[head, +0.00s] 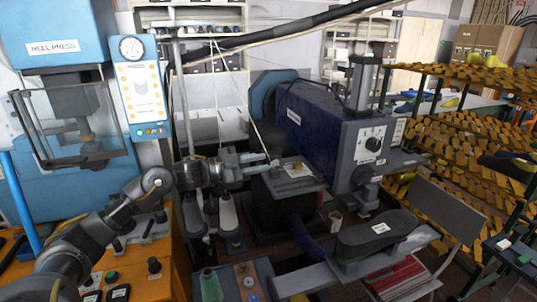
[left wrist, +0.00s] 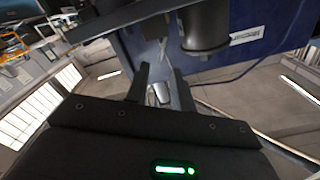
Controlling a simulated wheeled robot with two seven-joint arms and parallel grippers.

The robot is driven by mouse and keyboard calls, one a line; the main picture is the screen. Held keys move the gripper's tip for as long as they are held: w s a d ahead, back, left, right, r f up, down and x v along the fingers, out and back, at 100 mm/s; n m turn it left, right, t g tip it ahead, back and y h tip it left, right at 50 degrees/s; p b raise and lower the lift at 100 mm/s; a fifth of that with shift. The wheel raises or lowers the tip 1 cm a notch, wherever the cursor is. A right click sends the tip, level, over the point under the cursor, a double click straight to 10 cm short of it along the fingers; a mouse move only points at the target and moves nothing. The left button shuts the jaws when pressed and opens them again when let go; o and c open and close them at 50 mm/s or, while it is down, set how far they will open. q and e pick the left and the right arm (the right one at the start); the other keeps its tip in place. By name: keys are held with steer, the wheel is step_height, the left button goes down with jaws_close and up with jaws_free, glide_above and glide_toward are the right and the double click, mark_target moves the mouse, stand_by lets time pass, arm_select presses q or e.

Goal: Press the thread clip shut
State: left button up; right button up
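My left gripper (head: 258,163) reaches in from the left, beside the blue sewing machine (head: 318,122). Its two dark fingers (left wrist: 160,85) stand apart in the left wrist view. A small pale metal piece (left wrist: 159,93) shows in the gap between them; I cannot tell whether it touches either finger. A small light part (head: 275,162), perhaps the thread clip, is just beyond the fingertips in the head view, above the machine's small work plate (head: 298,172). A pale thread (head: 240,103) runs down towards it. Whether the clip is open or shut is too small to tell. My right gripper is not in view.
The heel press (head: 60,50) and its control panel (head: 140,85) stand at the left. A dark shoe sole (head: 377,232) lies on a grey stand in front. Racks of shoe lasts (head: 470,130) fill the right.

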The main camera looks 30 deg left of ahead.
mark_target(274, 164)
arm_select(q)
steer(key=x, duration=0.1)
steer(key=p+x, duration=0.1)
steer(key=shift+w+d+r, duration=0.15)
steer(key=shift+d+r, duration=0.05)
steer(key=shift+d, duration=0.1)
steer(key=shift+w+d+f, duration=0.15)
steer(key=shift+w, duration=0.1)
steer(key=shift+s, duration=0.1)
jaws_close()
